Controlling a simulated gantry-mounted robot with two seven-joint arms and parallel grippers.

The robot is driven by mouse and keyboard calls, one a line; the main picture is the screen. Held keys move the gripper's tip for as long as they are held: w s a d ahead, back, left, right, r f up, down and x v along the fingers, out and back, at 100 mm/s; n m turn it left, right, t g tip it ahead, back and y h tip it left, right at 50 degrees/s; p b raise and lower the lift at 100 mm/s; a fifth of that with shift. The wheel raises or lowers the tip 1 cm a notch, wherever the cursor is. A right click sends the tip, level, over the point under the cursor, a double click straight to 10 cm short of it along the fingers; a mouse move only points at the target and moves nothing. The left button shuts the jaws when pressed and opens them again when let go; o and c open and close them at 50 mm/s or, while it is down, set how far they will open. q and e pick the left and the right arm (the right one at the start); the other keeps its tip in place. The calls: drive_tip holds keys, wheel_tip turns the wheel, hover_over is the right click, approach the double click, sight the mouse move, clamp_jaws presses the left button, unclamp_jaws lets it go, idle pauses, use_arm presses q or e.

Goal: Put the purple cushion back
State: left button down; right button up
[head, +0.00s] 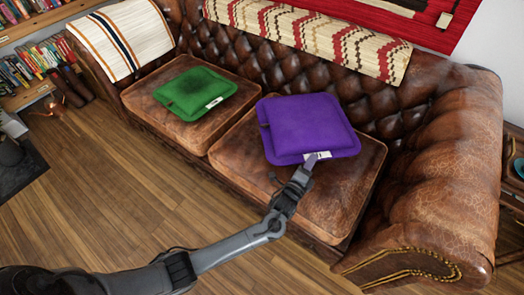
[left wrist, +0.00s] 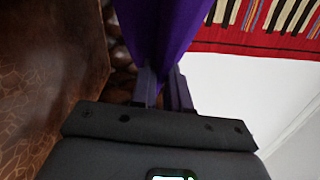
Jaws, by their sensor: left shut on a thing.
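The purple cushion (head: 305,127) is above the right seat of the brown leather sofa (head: 340,190) in the head view, in front of the tufted backrest. A white label shows at its front edge. My left gripper (head: 308,170) is shut on that front edge, near the label. In the left wrist view the purple cloth (left wrist: 165,30) runs between the fingers of the gripper (left wrist: 163,88). I cannot tell whether the cushion's underside touches the seat. My right gripper is not in view.
A green cushion (head: 195,93) lies on the left seat. A striped cream throw (head: 125,38) covers the left armrest, and a patterned throw (head: 310,35) lies along the backrest. The right armrest (head: 430,190) stands close by. The wooden floor (head: 110,190) in front is clear.

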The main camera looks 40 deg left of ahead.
use_arm(q)
drive_tip(key=a+f+b, duration=0.1)
drive_tip(key=a+f, duration=0.1)
drive_tip(key=a, duration=0.1)
drive_tip(key=a+f+b, duration=0.2)
drive_tip(key=a+f, duration=0.1)
drive_tip(key=a, duration=0.1)
drive_tip(key=s+a+f+b, duration=0.1)
drive_tip(key=a+f+b, duration=0.1)
drive_tip(key=a+f, duration=0.1)
drive_tip(key=shift+a, duration=0.5)
drive_tip(key=shift+s+a+f+b, duration=0.1)
drive_tip(key=shift+s+f+b, duration=0.05)
drive_tip(key=shift+f+b, duration=0.4)
wheel_tip(320, 180, down, 3)
drive_tip(key=b, duration=0.2)
drive_tip(key=shift+b, duration=0.3)
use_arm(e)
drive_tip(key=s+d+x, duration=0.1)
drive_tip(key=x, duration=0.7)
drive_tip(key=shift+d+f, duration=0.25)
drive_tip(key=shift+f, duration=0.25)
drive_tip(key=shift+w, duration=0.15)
use_arm(q)
drive_tip(key=shift+f, duration=0.1)
